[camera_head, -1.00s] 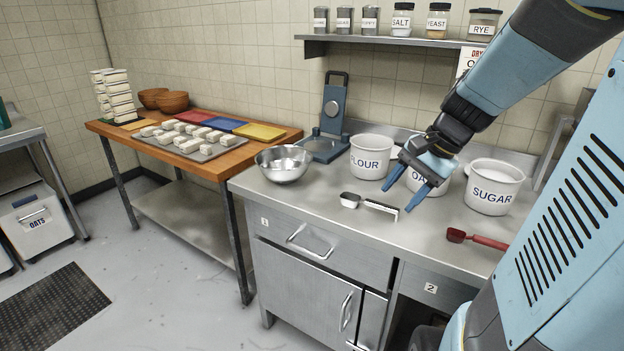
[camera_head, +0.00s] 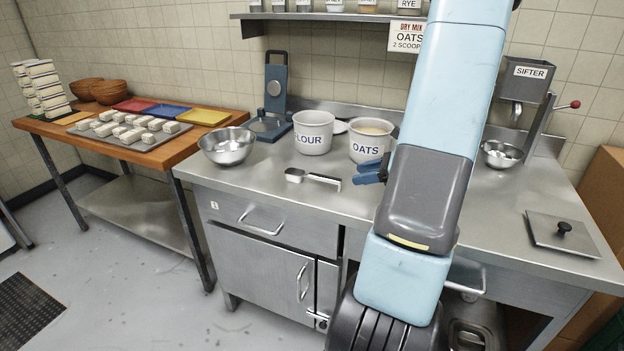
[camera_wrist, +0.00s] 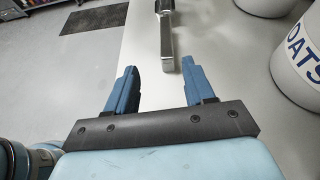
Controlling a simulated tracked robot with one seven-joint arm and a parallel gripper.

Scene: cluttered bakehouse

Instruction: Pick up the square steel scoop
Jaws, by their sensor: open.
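The steel scoop (camera_head: 313,178) lies on the steel counter in front of the flour tub, its handle pointing right toward my gripper. In the wrist view, the handle (camera_wrist: 167,45) points at the gap between my fingers, and the bowl end is partly cut off at the top edge. My gripper (camera_head: 372,172) is open and empty, just right of the handle's end and in front of the oats tub. In the wrist view, both blue fingers (camera_wrist: 160,84) are spread apart, with the handle beyond their tips. My arm hides part of the counter.
The flour tub (camera_head: 312,134) and oats tub (camera_head: 371,142) stand behind. A steel bowl (camera_head: 228,147) is left, with a blue press (camera_head: 272,105) behind it. The counter front by the scoop is clear.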

